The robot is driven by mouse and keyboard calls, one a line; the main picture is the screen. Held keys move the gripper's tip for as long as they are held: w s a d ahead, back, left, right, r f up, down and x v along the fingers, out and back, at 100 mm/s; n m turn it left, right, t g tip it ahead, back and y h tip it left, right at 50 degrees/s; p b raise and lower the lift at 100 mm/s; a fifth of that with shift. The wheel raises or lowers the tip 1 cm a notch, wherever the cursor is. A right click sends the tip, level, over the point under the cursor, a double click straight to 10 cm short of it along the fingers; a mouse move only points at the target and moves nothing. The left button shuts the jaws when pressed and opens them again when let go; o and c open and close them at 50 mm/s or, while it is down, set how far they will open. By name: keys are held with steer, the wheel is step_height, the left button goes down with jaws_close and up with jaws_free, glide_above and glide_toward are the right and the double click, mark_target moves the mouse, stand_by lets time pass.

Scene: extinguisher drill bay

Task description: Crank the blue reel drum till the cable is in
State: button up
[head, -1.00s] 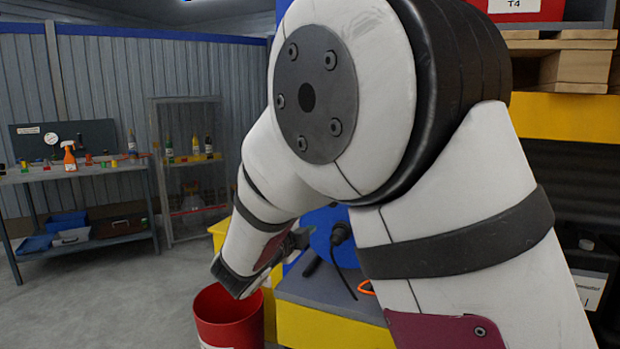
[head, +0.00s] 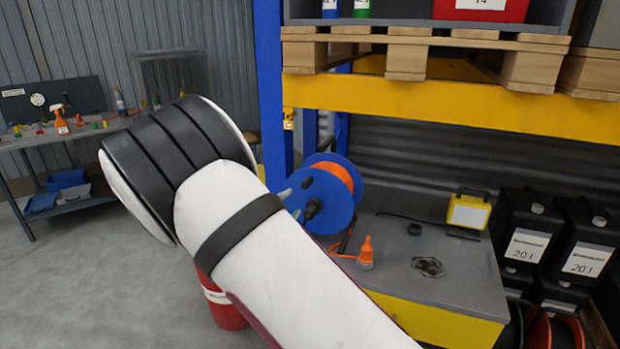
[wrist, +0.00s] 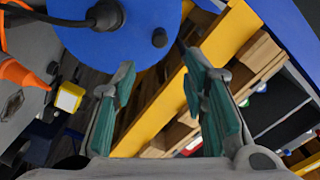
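The blue reel drum (head: 335,210) stands on the grey bench top in the head view, with orange cable (head: 340,174) wound on it. In the wrist view the drum face (wrist: 138,42) fills the top, with the black hub (wrist: 105,15) left of the knob (wrist: 160,38). My gripper (wrist: 160,64) is open and empty, its green-padded fingers apart, just short of the knob. In the head view my arm hides most of the gripper; only grey tips show beside the drum.
A yellow case (head: 468,212) and black canisters (head: 528,235) are to the right. A blue post (head: 270,90) and yellow beam (head: 400,95) frame the rack. A red bucket (head: 226,312) stands on the floor.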

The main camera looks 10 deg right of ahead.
mark_target(305, 186)
steer(key=x, duration=1.3)
steer(key=shift+w+d, duration=0.15)
steer(key=shift+w, duration=0.1)
jaws_close()
